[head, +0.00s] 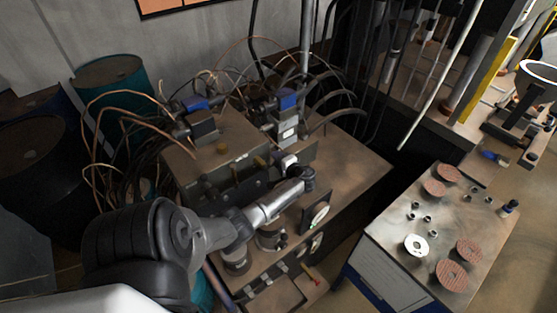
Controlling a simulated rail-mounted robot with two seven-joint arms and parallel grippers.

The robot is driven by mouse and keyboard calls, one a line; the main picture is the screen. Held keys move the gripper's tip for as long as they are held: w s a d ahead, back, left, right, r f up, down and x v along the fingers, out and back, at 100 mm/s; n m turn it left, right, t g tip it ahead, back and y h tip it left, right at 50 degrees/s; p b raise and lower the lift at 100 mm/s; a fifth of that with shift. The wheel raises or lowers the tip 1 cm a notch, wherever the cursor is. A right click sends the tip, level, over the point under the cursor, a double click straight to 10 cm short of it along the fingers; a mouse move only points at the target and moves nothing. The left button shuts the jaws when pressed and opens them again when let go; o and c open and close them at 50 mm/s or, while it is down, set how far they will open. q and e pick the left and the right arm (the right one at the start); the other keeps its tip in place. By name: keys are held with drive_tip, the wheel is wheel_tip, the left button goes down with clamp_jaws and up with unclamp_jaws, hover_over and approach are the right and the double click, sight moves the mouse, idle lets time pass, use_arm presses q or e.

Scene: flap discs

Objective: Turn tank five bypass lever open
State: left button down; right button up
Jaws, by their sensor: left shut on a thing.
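The machine bench (352,168) fills the middle of the head view, with blue-topped valve units, cables and a dark upright panel on it. My left arm comes in from the lower left and reaches over its front. My left gripper (286,161) is at the panel, just beyond the dark wrist, shut on a small part there. The wrist and fingers hide most of that part. I cannot read a tank number or tell which lever is tank five's bypass, nor its angle. My right gripper is not in view.
A metal-topped table (385,225) at the right bears several reddish flap discs, a pale disc (416,245) and small nuts. A teal drum (108,78) and dark drums stand at the left. Brown cables hang beside the bench; dark floor separates bench and table.

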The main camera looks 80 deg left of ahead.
use_arm(q)
drive_tip(key=c, duration=0.8)
unclamp_jaws()
drive_tip(key=b+v, duration=0.1)
drive_tip(key=v, duration=1.3)
drive_tip(key=shift+a, duration=0.1)
drive_tip(key=shift+w+f, duration=0.1)
